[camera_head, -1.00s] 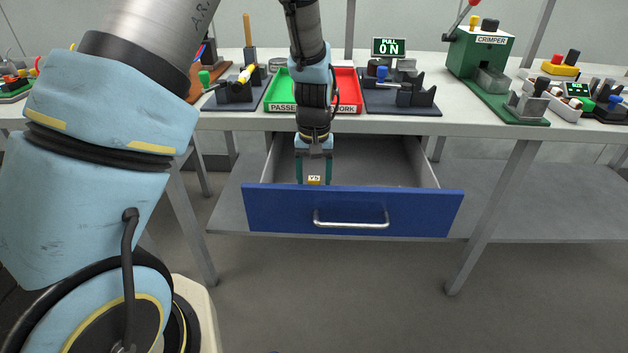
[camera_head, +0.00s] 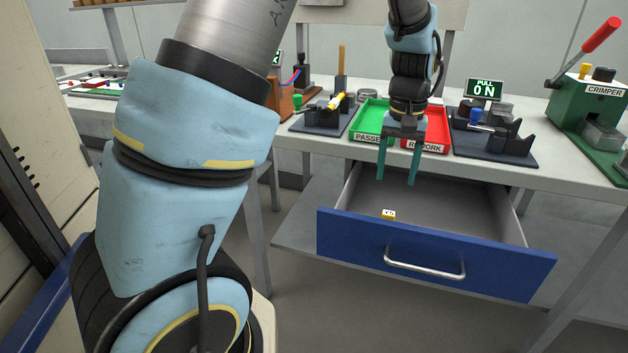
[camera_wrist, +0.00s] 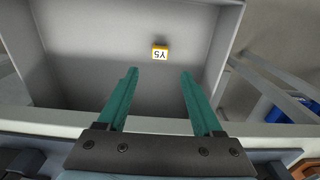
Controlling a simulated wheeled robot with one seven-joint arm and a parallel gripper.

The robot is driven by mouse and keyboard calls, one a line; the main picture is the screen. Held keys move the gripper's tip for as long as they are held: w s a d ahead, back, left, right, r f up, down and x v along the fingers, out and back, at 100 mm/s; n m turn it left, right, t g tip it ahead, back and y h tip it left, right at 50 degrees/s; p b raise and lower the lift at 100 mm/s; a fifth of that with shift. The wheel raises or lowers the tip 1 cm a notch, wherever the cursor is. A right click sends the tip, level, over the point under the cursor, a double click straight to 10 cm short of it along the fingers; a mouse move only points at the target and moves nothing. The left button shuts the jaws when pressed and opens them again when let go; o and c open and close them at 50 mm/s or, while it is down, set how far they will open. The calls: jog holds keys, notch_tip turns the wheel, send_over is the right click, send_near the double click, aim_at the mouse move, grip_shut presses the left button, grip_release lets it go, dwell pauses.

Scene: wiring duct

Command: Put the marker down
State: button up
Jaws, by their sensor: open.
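The marker (camera_head: 389,214) is a small yellow block with a white face lettered Y5. It sits inside the open drawer (camera_head: 436,255), close behind the blue front panel. It also shows in the wrist view (camera_wrist: 160,52), resting on the drawer's grey floor. My gripper (camera_head: 398,182) is open and empty, its two green fingers pointing down above the back part of the drawer. In the wrist view the fingers (camera_wrist: 158,72) are spread apart, and the marker lies beyond their tips, touching neither.
Above the drawer, the bench holds a green PASSED tray (camera_head: 371,119) and a red REWORK tray (camera_head: 437,136), just behind my gripper. Dark fixtures stand at either side (camera_head: 322,118), (camera_head: 495,140). A green crimper (camera_head: 590,120) stands at the right. The drawer floor around the marker is clear.

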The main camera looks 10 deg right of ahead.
jog(key=s+a+n, duration=0.2)
jog(key=a, duration=1.3)
jog(key=s+a+n+t, duration=0.1)
jog(key=s+a, duration=0.1)
jog(key=a, duration=1.3)
jog(key=shift+a+r+n+t, duration=0.2)
jog(key=shift+n+t, duration=0.1)
jog(key=shift+n, duration=0.1)
notch_tip(320, 180, up, 8)
jog(key=p, duration=0.7)
jog(key=shift+f+p, duration=0.15)
jog(key=shift+p, duration=0.2)
